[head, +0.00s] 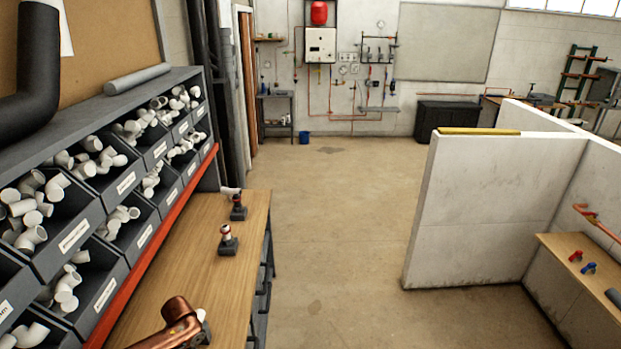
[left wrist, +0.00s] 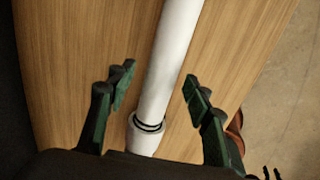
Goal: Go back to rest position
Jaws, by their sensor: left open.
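My left gripper (left wrist: 158,76) shows in the left wrist view with its two dark green fingers spread apart, so it is open. A white pipe (left wrist: 170,60) runs between the fingers, with a gap on each side. The pipe's near end has a collar with dark rings. Behind it is the wooden bench top (left wrist: 80,60), which also shows in the head view (head: 190,275). I cannot tell how far the pipe is from the wood. Neither gripper can be made out in the head view.
A rack of dark bins (head: 75,240) with white fittings stands along the left. A copper elbow (head: 178,312) and small upright fittings (head: 228,240) are on the bench. A white partition (head: 500,200) stands at right. The floor (head: 340,220) between is clear.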

